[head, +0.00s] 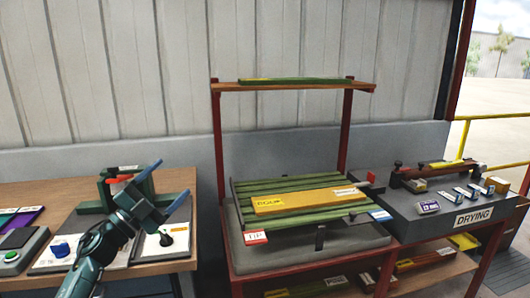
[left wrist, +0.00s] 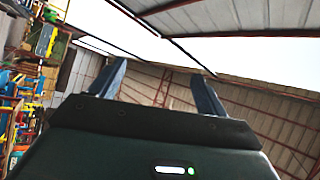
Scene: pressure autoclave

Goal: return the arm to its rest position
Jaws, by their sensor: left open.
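My left gripper (head: 162,191) comes in from the lower left in the head view. Its two blue fingers are spread apart with nothing between them. It is raised in front of the wooden bench on the left and hides part of a green stand there. In the left wrist view the same gripper (left wrist: 160,92) points up toward the roof, its fingers wide apart and empty. My right gripper does not show in either view.
A wooden bench (head: 60,195) carries a green stand (head: 92,207). A red-framed rack (head: 220,150) holds green slats and a yellow board (head: 305,200). A grey table labelled DRYING (head: 472,217) stands at right. A corrugated wall closes the back.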

